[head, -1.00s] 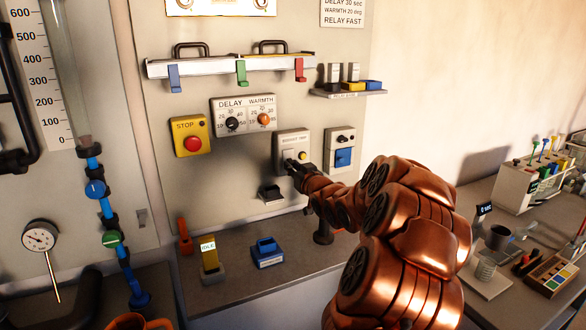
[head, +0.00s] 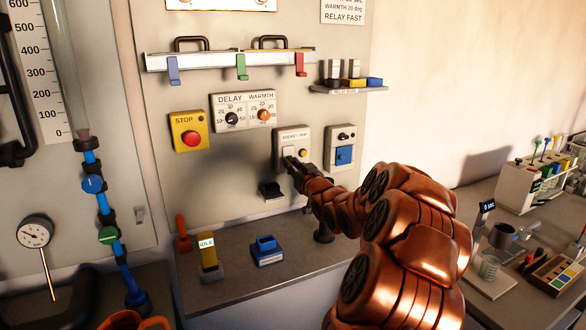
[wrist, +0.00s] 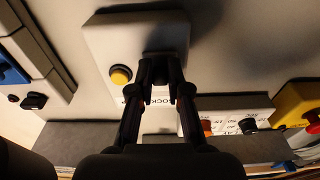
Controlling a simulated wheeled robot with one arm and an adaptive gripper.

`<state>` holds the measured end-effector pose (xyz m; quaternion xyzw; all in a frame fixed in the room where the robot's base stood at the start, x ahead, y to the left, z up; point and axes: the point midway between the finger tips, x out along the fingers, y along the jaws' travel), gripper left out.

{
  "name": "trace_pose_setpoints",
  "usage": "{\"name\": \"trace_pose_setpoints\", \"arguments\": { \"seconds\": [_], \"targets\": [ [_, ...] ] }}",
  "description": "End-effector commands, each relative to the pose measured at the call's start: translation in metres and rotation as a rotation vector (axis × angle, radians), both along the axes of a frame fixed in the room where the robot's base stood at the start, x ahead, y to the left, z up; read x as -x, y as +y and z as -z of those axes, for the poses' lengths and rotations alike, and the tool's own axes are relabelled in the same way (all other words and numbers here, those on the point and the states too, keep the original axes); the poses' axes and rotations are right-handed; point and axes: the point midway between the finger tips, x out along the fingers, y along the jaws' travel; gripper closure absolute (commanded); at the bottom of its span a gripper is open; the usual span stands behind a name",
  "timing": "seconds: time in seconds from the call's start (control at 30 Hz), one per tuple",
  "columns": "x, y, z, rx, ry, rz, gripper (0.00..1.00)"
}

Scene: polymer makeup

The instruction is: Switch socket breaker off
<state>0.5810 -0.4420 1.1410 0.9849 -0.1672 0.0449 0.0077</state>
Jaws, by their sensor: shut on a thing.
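The socket breaker is a pale box (head: 291,134) labelled SOCKET TRIP on the wall panel, with a small light lever (head: 289,151) and a yellow button (head: 303,153). My gripper (head: 290,162) is at the lower front of this box, at the lever. In the wrist view the box (wrist: 105,45) and its yellow button (wrist: 120,75) lie beyond my gripper (wrist: 160,85). Its fingers are close together on the breaker lever. The fingers hide the lever there, so its exact position cannot be told.
A blue-switch box (head: 343,155) is close at the right. The DELAY and WARMTH dial box (head: 245,98) and the STOP box (head: 176,128) are to the left. A black protruding fitting (head: 271,191) sits just below. The bench (head: 225,270) holds a blue block (head: 267,253).

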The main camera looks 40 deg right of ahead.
Motion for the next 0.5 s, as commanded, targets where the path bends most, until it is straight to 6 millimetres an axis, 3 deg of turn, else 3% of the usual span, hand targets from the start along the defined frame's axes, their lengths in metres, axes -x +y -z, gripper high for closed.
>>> {"name": "trace_pose_setpoints", "arguments": {
  "seconds": [0.03,0.07,0.3,0.5],
  "targets": [
    [0.0,0.0001,-0.0001,0.0,0.0,0.0,1.0],
    [0.0,0.0001,-0.0001,0.0,0.0,0.0,0.83],
    [0.0,0.0,0.0,0.0,0.0,0.0,0.58],
    [0.0001,0.0,0.0,0.0,0.0,0.0,0.58]
  ]
}}
